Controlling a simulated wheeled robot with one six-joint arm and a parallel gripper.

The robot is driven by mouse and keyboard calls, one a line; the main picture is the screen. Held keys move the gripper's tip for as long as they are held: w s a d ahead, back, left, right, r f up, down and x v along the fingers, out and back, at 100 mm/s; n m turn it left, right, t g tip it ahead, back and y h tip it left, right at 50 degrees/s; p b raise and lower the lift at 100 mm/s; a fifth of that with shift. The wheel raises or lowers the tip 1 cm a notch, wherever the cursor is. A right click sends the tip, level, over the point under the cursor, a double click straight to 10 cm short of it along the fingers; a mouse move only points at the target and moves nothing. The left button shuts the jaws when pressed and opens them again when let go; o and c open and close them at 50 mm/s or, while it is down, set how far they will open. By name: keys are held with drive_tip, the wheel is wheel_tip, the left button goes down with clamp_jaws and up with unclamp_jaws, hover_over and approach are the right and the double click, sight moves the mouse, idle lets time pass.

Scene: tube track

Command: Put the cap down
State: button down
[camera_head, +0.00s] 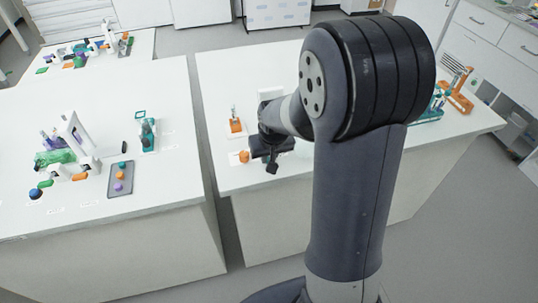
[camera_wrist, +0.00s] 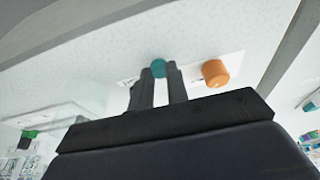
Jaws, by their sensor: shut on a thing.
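My gripper (camera_wrist: 160,76) is shut on a teal cap (camera_wrist: 158,67), which shows between the two fingertips in the wrist view. The cap is close to the white table top; I cannot tell whether it touches it. An orange cap (camera_wrist: 215,73) stands on the table just right of the fingers in the wrist view. The orange cap also shows in the head view (camera_head: 244,156), left of my gripper (camera_head: 271,167) near the table's front edge. In the head view the teal cap is not visible.
A small orange rack (camera_head: 236,127) with a tube stands behind the orange cap. My arm hides much of the right table (camera_head: 225,75). A teal rack (camera_head: 428,116) and an orange rack (camera_head: 460,98) stand at its right. The left table holds a grey tray (camera_head: 120,189) with several caps.

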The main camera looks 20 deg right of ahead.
drive_tip(key=shift+f, duration=0.15)
drive_tip(key=c, duration=1.4)
unclamp_jaws()
drive_tip(key=v, duration=1.2)
drive_tip(key=shift+r, duration=0.2)
drive_tip(key=x, duration=1.2)
drive_tip(key=shift+w+r, duration=0.15)
drive_tip(key=shift+r, duration=0.7)
